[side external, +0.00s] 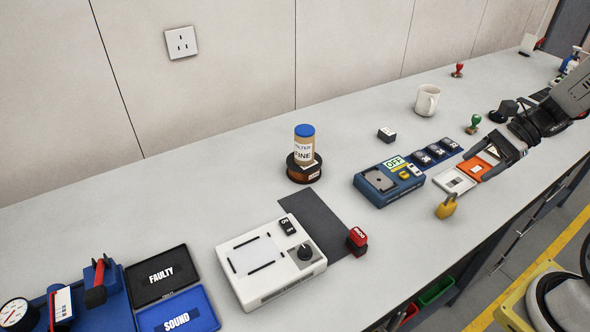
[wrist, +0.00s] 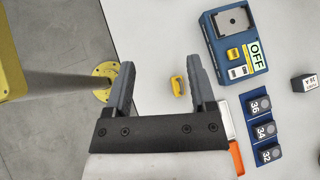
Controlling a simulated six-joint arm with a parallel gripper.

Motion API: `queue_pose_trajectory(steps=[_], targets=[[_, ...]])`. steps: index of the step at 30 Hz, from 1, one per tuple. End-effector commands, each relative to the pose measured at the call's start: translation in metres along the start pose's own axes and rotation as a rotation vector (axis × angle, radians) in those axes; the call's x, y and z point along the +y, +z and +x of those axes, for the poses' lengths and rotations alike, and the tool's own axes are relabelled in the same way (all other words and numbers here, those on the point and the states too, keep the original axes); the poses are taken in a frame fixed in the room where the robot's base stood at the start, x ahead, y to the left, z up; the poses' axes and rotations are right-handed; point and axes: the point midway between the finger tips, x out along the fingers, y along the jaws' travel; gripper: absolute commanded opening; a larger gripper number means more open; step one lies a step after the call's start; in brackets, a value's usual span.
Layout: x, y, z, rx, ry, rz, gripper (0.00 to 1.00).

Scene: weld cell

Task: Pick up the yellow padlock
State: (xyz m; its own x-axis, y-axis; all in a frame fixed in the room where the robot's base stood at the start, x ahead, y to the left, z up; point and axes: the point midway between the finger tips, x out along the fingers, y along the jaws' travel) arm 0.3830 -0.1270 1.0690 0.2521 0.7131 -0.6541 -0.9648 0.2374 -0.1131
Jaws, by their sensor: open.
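The yellow padlock (side external: 446,207) is on the grey bench near its front edge, in front of the blue OFF box. It also shows in the wrist view (wrist: 179,86), between the lines of my two fingers and closer to the right one. My gripper (side external: 472,168) is to the right of the padlock in the side view and above the bench. In the wrist view my gripper (wrist: 160,62) is open, with nothing held between its fingers. The padlock appears below the fingers, apart from them.
The blue OFF box (side external: 388,182), a white plate (side external: 453,181) and an orange plate (side external: 476,167) lie near the padlock. A row of dark numbered blocks (wrist: 264,130) is to the right in the wrist view. The bench edge is close on the padlock's front side.

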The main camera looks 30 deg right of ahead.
Motion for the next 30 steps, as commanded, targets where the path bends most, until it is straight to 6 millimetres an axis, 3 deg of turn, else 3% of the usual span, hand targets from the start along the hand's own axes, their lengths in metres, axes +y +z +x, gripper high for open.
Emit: queue_pose_trajectory(steps=[6, 15, 30], targets=[[-0.01, -0.018, -0.029, -0.154, -0.161, 0.206, 0.72], [-0.016, -0.038, -0.062, -0.304, -0.318, 0.365, 0.72], [-0.007, -0.096, -0.008, -0.305, -0.311, 0.365, 0.72]])
